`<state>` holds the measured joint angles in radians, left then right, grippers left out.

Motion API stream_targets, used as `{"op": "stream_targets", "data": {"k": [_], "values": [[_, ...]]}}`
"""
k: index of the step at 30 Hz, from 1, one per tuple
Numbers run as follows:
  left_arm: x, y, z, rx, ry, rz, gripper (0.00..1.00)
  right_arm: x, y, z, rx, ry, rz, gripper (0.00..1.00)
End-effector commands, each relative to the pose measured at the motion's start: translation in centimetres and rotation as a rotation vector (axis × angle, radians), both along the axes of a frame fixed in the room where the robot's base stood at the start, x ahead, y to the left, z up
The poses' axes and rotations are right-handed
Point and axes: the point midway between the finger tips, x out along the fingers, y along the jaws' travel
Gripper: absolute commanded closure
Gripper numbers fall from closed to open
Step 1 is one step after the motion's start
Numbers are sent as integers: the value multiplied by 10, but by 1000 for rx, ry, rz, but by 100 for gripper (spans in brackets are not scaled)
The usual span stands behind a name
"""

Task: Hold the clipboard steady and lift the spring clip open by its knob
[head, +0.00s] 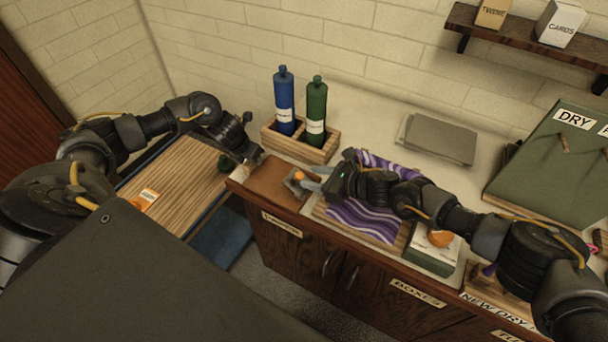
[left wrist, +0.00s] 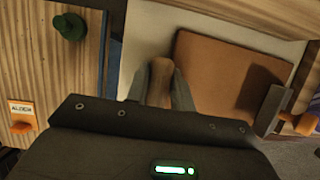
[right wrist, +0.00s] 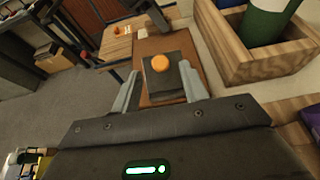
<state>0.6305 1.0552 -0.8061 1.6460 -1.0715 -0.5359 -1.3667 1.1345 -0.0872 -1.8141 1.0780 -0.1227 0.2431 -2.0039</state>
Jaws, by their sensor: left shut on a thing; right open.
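The clipboard (head: 268,184) is a brown board lying flat near the counter's front edge; it also shows in the left wrist view (left wrist: 225,85). Its dark grey spring clip (right wrist: 165,88) carries an orange knob (right wrist: 160,63), seen also in the head view (head: 298,175). The clip looks down against the board. My left gripper (left wrist: 160,82) is shut on a rounded wooden grip (left wrist: 161,72) at the clipboard's left edge. My right gripper (right wrist: 158,85) is open, with its fingers on either side of the knob and no visible contact.
A wooden crate (head: 270,136) with a blue bottle (head: 284,105) and a green bottle (head: 316,110) stands behind the clipboard. A purple striped sheet (head: 365,220) lies to the right. A separate wooden table (head: 180,180) is on the left, across a gap.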

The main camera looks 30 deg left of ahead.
Motion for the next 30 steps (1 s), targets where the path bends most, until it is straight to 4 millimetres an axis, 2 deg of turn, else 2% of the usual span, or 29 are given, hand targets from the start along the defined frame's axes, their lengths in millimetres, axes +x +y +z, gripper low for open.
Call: {"op": "stream_targets", "data": {"k": [1, 7, 20, 23, 30], "values": [[0, 0, 0, 1, 0, 0, 100, -1, 10, -3, 1, 0, 0, 56], [0, 0, 0, 1, 0, 0, 100, 0, 29, -11, 2, -1, 0, 56], [0, 0, 0, 1, 0, 0, 100, 0, 36, -15, 1, -1, -1, 56], [0, 0, 0, 1, 0, 0, 100, 0, 36, -15, 1, -1, -1, 67], [0, 0, 0, 0, 0, 0, 100, 0, 36, -15, 1, -1, -1, 98]]}}
